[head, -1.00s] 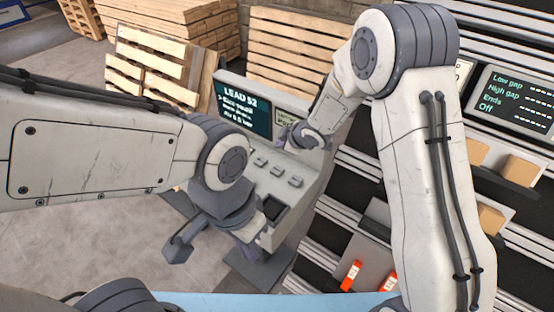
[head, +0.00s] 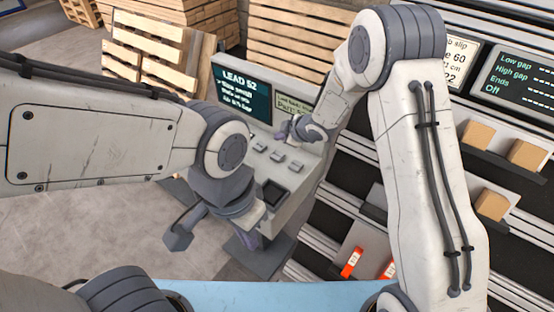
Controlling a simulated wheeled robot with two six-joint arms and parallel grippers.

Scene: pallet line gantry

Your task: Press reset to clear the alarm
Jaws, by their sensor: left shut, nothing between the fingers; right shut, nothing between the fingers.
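The grey console (head: 310,175) has several small grey keys (head: 277,155) on its sloping top. No reset label is legible, so I cannot tell which key is reset. Its dark screen (head: 243,92) reads "LEAD 52" above smaller blurred lines. A pale green display (head: 293,104) stands beside it, partly covered by my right arm. My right gripper (head: 284,132) is shut and empty at the back of the key panel, below the displays; contact is unclear. My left gripper (head: 250,239) is shut and empty, low by the console's front, mostly hidden behind my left wrist.
A dark square recess (head: 273,193) is in the console's near end. Wooden pallets (head: 150,58) stand behind it. At right are dark racks with cardboard boxes (head: 480,135), orange-marked items (head: 352,262) and a screen (head: 515,80) reading "Low gap, High gap, Ends, Off". Grey floor lies open at left.

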